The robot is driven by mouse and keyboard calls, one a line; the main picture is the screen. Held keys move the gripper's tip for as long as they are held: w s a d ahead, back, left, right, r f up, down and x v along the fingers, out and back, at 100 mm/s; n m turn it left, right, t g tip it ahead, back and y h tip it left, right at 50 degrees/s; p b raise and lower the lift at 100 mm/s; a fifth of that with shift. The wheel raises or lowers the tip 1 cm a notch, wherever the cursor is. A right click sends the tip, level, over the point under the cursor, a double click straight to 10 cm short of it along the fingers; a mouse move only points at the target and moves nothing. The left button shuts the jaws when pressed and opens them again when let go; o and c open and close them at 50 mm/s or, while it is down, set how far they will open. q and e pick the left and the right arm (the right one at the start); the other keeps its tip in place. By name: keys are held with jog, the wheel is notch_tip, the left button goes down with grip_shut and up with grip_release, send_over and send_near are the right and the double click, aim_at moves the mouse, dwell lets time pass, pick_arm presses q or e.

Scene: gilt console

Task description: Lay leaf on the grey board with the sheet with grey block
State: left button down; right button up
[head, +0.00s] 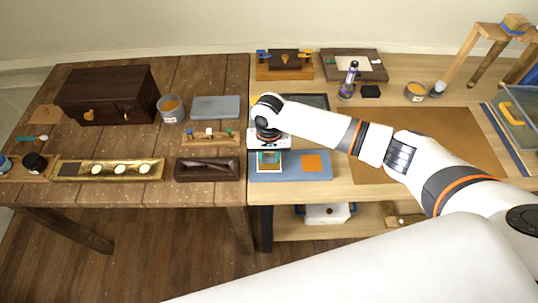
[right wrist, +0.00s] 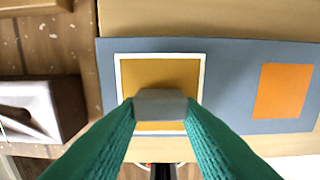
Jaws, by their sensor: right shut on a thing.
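My right gripper (head: 269,156) is over the left part of a blue-grey board (head: 325,173) on the light wooden table. In the right wrist view its green fingers (right wrist: 160,112) are shut on a small grey block (right wrist: 160,98). The block covers part of an ochre square with a white border (right wrist: 160,70) on the board (right wrist: 228,80). I cannot tell whether the block touches that square. A plain orange square (right wrist: 283,91) lies on the board's right part and also shows in the head view (head: 312,163). My left gripper is not in view.
A dark trough (head: 207,168) stands just left of the board. A small rack (head: 211,137), a grey slab (head: 217,107) and a tin (head: 171,108) are on the dark table. A brown mat (head: 450,135) lies to the right, partly under my arm.

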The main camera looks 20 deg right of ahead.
jog(key=shift+f, duration=0.65)
dwell(0.5)
jog(key=shift+s+f, duration=0.15)
dwell(2.0)
jog(key=shift+p, duration=0.3)
jog(key=shift+r+p, duration=0.95)
jog(key=shift+p, duration=0.05)
notch_tip(320, 180, up, 6)
jog(key=p, duration=0.6)
jog(key=shift+f, duration=0.35)
